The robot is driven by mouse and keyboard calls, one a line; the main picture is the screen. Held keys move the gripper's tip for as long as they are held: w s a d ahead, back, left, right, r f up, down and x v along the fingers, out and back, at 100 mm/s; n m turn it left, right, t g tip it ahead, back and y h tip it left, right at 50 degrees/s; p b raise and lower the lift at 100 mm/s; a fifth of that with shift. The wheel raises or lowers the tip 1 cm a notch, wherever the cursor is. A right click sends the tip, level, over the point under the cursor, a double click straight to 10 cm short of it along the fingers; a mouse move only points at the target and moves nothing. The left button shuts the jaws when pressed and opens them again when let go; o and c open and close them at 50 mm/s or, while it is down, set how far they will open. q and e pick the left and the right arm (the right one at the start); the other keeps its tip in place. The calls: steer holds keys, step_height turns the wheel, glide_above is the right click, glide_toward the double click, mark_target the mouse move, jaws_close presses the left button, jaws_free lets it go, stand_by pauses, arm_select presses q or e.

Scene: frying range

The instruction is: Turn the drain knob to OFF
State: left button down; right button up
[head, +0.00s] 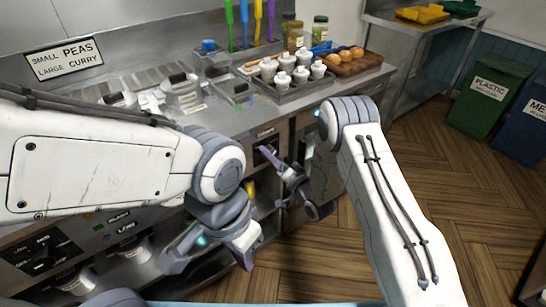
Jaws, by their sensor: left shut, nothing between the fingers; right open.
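A dark control panel (38,258) with black knobs and white lettering shows at the lower left of the cabinet front. A small label (118,217), which may read DRAIN, sits to its right with a LOW marking below it. My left arm covers part of this front, and I cannot tell which knob is the drain knob or how it points. My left gripper (246,256) is shut and empty, low in front of the cabinet, right of these labels and apart from them. My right gripper (272,160) is open and empty near the cabinet front below the counter.
The steel counter (225,118) holds a tray (290,93) of white-topped bottles, jars and a wooden board (350,68) of round brown food. A green bin (490,95) and a blue bin (525,125) stand at the right. The wooden floor (430,175) is clear.

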jaws_close()
steer(key=shift+n, duration=0.3)
steer(key=shift+d+f+n+y+b, duration=0.1)
steer(key=shift+n+y+b, duration=0.1)
steer(key=shift+n+b, duration=3.55)
steer(key=shift+d+f+n+y+b, duration=0.15)
steer(key=shift+n+b, duration=2.2)
steer(key=shift+n, duration=2.8)
steer(key=shift+a+r, duration=0.1)
steer(key=shift+r, duration=0.05)
jaws_free()
